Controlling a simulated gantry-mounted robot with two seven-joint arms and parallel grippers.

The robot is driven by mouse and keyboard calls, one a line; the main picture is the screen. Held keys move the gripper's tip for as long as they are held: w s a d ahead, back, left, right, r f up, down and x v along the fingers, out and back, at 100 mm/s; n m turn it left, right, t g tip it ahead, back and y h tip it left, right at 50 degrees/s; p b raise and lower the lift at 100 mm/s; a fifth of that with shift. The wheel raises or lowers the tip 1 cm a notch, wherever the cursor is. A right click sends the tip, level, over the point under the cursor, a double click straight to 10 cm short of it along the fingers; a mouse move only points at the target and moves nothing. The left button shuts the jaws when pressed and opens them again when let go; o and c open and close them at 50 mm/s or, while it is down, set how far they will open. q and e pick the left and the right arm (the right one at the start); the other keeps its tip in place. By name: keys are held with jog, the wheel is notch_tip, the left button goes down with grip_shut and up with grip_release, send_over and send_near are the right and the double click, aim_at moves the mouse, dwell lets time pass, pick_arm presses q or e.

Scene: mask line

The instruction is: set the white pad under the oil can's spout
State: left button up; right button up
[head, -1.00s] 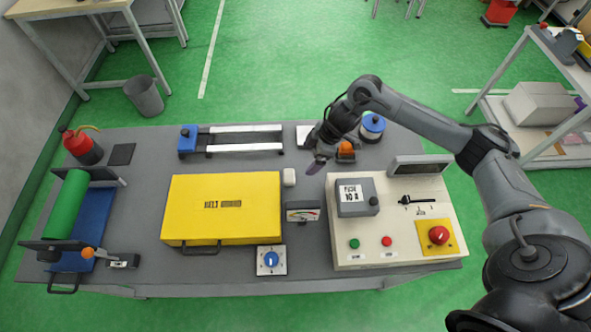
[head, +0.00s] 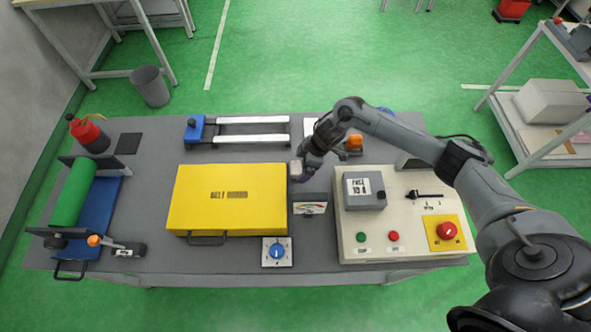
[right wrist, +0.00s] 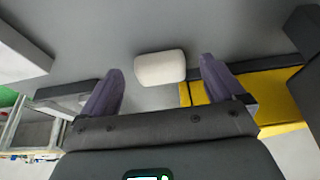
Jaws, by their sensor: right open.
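The white pad (head: 296,168) is a small rounded block on the grey table, just right of the yellow case. My right gripper (head: 301,174) is at the pad and partly covers it in the head view. In the right wrist view the pad (right wrist: 160,68) shows between the two purple fingertips (right wrist: 162,70), with a gap on each side. The gripper is open and empty. The red oil can (head: 88,135) stands at the table's far left corner, its yellowish spout (head: 92,117) pointing right. My left gripper is not in view.
The yellow case (head: 230,205) lies between pad and oil can. A gauge (head: 310,206) and control box (head: 405,225) stand near the gripper. A blue-ended rail frame (head: 240,130) is behind the case. A dark square (head: 128,143) lies right of the oil can. A green roller (head: 73,193) is front left.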

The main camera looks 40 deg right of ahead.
jog(key=shift+w+a+f, duration=0.1)
jog(key=shift+a+f, duration=0.05)
jog(key=shift+f, duration=0.3)
jog(key=c, duration=1.2)
jog(key=shift+r, duration=0.1)
